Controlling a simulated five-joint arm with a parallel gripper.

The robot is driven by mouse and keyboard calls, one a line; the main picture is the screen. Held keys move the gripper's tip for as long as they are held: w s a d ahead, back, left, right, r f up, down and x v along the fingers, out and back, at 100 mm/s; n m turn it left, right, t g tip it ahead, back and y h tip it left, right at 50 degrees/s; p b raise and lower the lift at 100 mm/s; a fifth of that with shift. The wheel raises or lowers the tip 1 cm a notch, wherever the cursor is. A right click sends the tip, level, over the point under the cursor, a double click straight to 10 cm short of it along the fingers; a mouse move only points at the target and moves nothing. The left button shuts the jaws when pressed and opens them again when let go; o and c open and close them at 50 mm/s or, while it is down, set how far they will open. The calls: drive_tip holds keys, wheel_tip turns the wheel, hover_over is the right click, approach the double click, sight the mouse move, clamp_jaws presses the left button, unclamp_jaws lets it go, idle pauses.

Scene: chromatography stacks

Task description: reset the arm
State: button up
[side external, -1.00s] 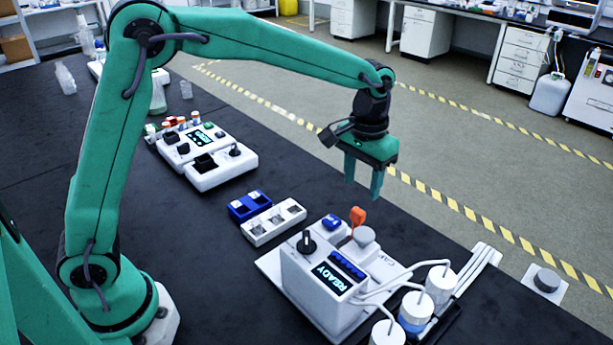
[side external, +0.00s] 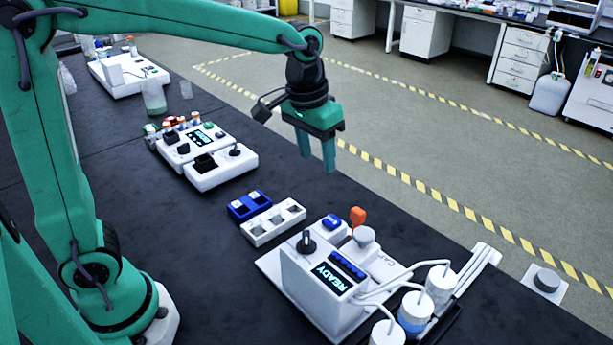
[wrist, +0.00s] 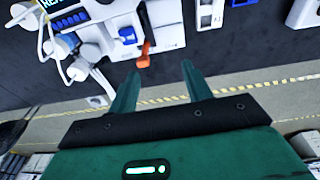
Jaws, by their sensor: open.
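My gripper (side external: 317,165) hangs above the far edge of the black bench in the side external view, fingers pointing down. Its two green fingers are apart with nothing between them. In the wrist view my gripper (wrist: 158,85) also shows open and empty, with the bench edge and floor beyond. It touches nothing. The white machine (side external: 322,295) with a READY screen stands on the bench below and to the right of the gripper. An orange lever (side external: 357,216) sticks up at its back.
A white rack (side external: 273,222) and a blue rack (side external: 248,205) lie left of the machine. Farther left is a white device (side external: 220,167) with several coloured caps behind it. White-capped bottles (side external: 415,310) with tubes stand at the front right. Bare bench (side external: 215,265) lies nearer my base.

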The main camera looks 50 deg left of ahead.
drive_tip(key=s+a+t, duration=0.2)
drive_tip(key=s+a, duration=0.2)
drive_tip(key=s, duration=0.4)
drive_tip(key=s+a+t, duration=0.1)
drive_tip(key=s+a, duration=0.2)
drive_tip(key=s, duration=0.6)
drive_tip(key=shift+a+r+t, duration=0.25)
drive_tip(key=shift+a+t, duration=0.1)
drive_tip(key=shift+t, duration=0.05)
drive_tip(key=shift+s, duration=0.1)
idle(0.6)
